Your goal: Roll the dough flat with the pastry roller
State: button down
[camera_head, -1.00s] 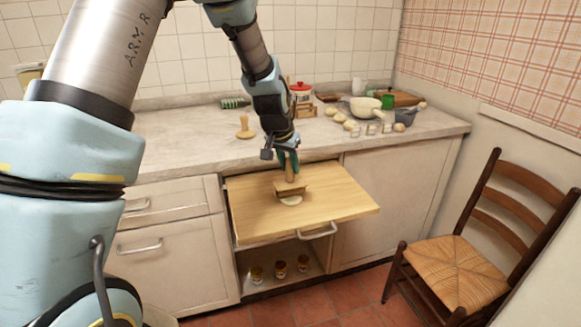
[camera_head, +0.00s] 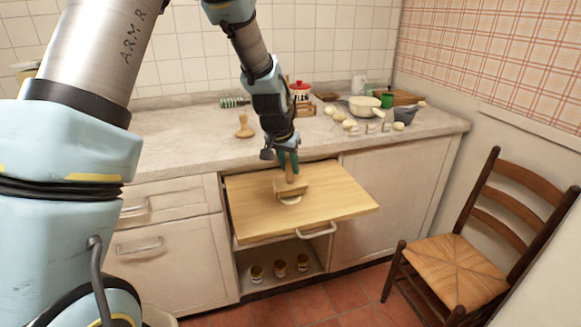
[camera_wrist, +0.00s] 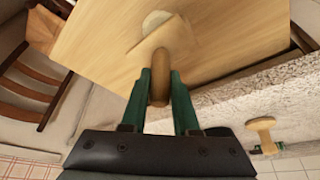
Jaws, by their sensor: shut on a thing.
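My gripper (camera_head: 289,167) is shut on the upright wooden handle (camera_wrist: 160,72) of the pastry roller, with a green finger on each side of it. The roller's wide wooden head (camera_head: 292,189) is low over the pull-out wooden board (camera_head: 345,193). The dough (camera_head: 291,201) is a pale, flat round on the board, partly hidden under the head. Its uncovered part also shows as a pale patch in the wrist view (camera_wrist: 155,19). I cannot tell how firmly the head presses on it.
The marble counter (camera_head: 185,136) behind holds a wooden stand-like piece (camera_head: 243,127), a pale pan (camera_head: 365,108) and several dough pieces. Below the board is an open shelf with jars (camera_head: 279,269). A wooden chair (camera_head: 455,270) stands at right. The board around the dough is clear.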

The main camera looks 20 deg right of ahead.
jog(key=shift+w, duration=0.45)
jog(key=shift+d, duration=0.1)
jog(key=shift+r, duration=0.1)
jog(key=shift+r+p, duration=2.35)
jog(key=shift+r, duration=1.2)
jog(key=shift+f, duration=0.1)
